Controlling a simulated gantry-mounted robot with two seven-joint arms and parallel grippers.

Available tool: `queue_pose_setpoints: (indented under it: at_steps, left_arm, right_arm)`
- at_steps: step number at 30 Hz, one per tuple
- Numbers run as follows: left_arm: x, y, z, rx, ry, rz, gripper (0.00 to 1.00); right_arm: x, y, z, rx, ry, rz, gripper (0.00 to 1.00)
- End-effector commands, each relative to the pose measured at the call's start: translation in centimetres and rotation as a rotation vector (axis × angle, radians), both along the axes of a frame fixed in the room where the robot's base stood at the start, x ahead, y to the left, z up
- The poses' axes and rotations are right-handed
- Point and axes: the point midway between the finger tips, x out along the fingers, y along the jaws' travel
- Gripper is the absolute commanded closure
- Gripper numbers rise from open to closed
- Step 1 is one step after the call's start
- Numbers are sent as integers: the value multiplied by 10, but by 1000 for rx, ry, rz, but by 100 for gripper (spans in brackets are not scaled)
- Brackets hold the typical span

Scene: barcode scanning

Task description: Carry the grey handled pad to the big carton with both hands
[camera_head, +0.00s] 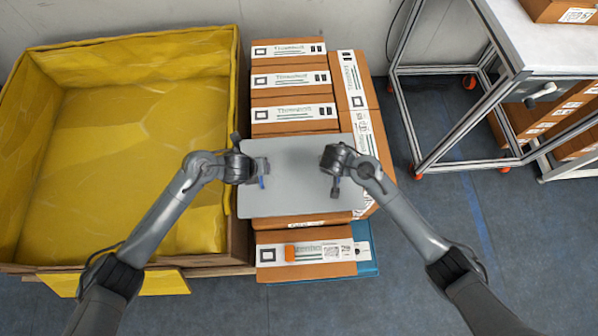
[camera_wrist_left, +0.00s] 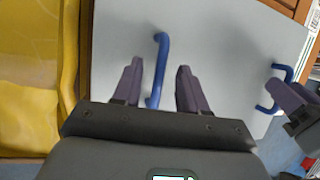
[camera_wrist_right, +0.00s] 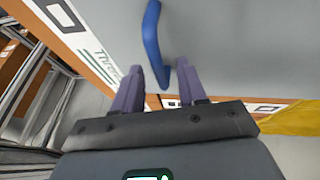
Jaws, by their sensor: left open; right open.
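The grey pad (camera_head: 298,200) lies flat on top of the stacked brown boxes. It has two blue handles. The left handle (camera_wrist_left: 160,62) runs between the open fingers of my left gripper (camera_wrist_left: 157,85), which is above the pad's left part. The right handle (camera_wrist_right: 152,40) is ahead of and partly between the open fingers of my right gripper (camera_wrist_right: 160,85), above the pad's right part. Both grippers are empty; I cannot tell whether fingers touch the handles. The big carton (camera_head: 238,110), lined in yellow, stands left of the stack and looks empty inside.
Several labelled boxes (camera_head: 290,78) lie behind, right of and under the pad. A metal-framed table (camera_head: 545,50) stands at the right. Floor between is clear.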

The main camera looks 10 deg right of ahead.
Motion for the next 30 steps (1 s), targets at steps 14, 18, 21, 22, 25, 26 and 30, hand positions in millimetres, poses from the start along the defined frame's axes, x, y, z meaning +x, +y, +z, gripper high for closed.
queue_pose_setpoints:
  at_steps: [14, 18, 21, 22, 25, 26, 30]
  left_arm:
    - [1, 0, -2, 0, 0, 0, 78]
    - [1, 0, -2, 0, 0, 0, 99]
    - [1, 0, -2, 0, 0, 0, 100]
    - [1, 0, -2, 1, 0, 0, 100]
    - [1, 0, -2, 1, 0, 0, 100]
    - [1, 0, -2, 1, 0, 0, 100]
    - [1, 0, -1, 1, 0, 0, 100]
  right_arm:
    - [1, 0, -1, 0, 0, 0, 78]
    - [1, 0, -1, 0, 0, 0, 100]
    - [1, -1, -1, 0, 0, 0, 100]
    - [1, -1, -1, 0, 0, 0, 100]
    - [1, -1, -1, -1, 0, 0, 100]
    - [1, -1, -1, -1, 0, 0, 100]
    - [1, -1, -1, -1, 0, 0, 100]
